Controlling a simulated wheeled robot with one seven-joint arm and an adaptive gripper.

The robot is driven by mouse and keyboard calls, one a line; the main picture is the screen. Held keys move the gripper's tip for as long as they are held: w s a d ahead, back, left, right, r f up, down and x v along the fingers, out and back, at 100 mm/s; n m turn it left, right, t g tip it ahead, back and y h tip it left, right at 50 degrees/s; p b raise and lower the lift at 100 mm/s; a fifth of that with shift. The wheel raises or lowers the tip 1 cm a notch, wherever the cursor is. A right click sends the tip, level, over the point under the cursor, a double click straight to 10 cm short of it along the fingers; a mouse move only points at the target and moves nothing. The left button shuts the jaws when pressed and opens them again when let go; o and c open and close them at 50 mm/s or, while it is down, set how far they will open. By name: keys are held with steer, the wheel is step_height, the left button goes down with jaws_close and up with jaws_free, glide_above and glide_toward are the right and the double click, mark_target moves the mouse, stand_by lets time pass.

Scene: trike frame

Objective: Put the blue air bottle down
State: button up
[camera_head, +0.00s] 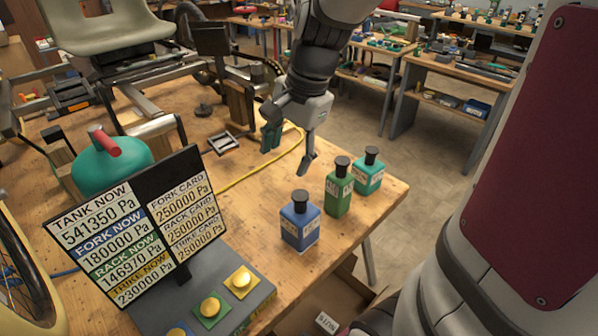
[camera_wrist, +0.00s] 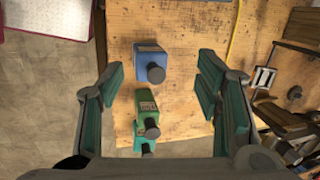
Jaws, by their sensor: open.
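The blue air bottle (camera_head: 300,226) stands upright on the wooden workbench (camera_head: 262,183), near its front edge. It has a black cap and a pale label. In the wrist view the blue bottle (camera_wrist: 150,62) shows from above, ahead of my gripper and between the lines of its fingers, with nothing touching it. My gripper (camera_head: 288,155) is open and empty, raised above the bench behind the bottles. In the wrist view both fingers of my gripper (camera_wrist: 160,75) are spread wide apart.
A green bottle (camera_head: 339,188) and a teal bottle (camera_head: 369,172) stand right of the blue one, near the bench corner. A pressure display (camera_head: 140,230) with buttons stands at left. A teal tank (camera_head: 112,165) and a yellow hose (camera_head: 262,172) lie behind.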

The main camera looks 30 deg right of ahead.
steer(key=s+a+r+n+t, duration=0.1)
steer(key=s+a+r+n, duration=0.2)
steer(key=s+n, duration=0.4)
steer(key=s+a+r+n+t+h, duration=0.1)
steer(key=s+a+r+n, duration=0.2)
steer(key=s+n, duration=0.3)
steer(key=shift+s+r+n+t+h, duration=0.3)
steer(key=shift+s+r+n+t, duration=0.1)
steer(key=shift+n, duration=0.4)
